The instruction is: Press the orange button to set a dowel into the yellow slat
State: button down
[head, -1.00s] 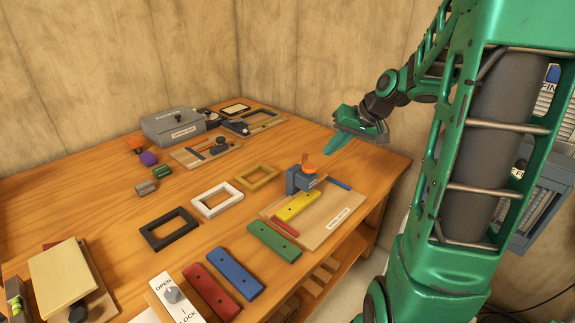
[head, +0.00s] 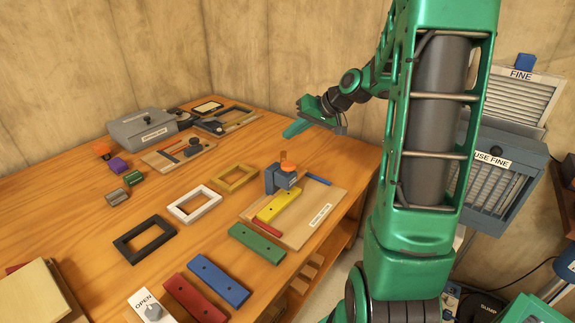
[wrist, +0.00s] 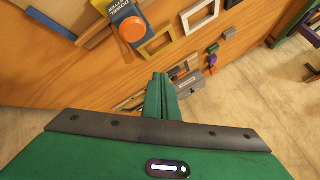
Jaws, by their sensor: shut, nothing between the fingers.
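The orange button (head: 287,165) sits on top of the blue-grey dowel setter (head: 279,181) near the bench's right edge. The yellow slat (head: 282,205) lies on the setter's wooden board, its far end at the setter's body. My gripper (head: 289,131) is shut and empty, in the air above and beyond the button in the head view, apart from it. In the wrist view the green fingertips (wrist: 158,78) are together, and the orange button (wrist: 132,28) shows up and left of them on the setter, labelled DOWEL SETTER.
Green (head: 257,243), blue (head: 218,281) and red (head: 187,299) slats lie in front of the setter. Yellow (head: 234,178), white (head: 194,204) and black (head: 144,239) frames lie to its left. A grey box (head: 150,129) stands at the back.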

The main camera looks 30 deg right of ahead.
aim_at(287, 164)
jog(key=shift+f, duration=3.85)
jog(key=shift+s+f, duration=0.1)
jog(key=shift+f, duration=0.05)
jog(key=shift+s+f, duration=0.1)
jog(key=shift+f, duration=0.1)
jog(key=shift+f, duration=1)
jog(key=shift+r, duration=0.1)
dwell(0.5)
jog(key=shift+r, duration=1.3)
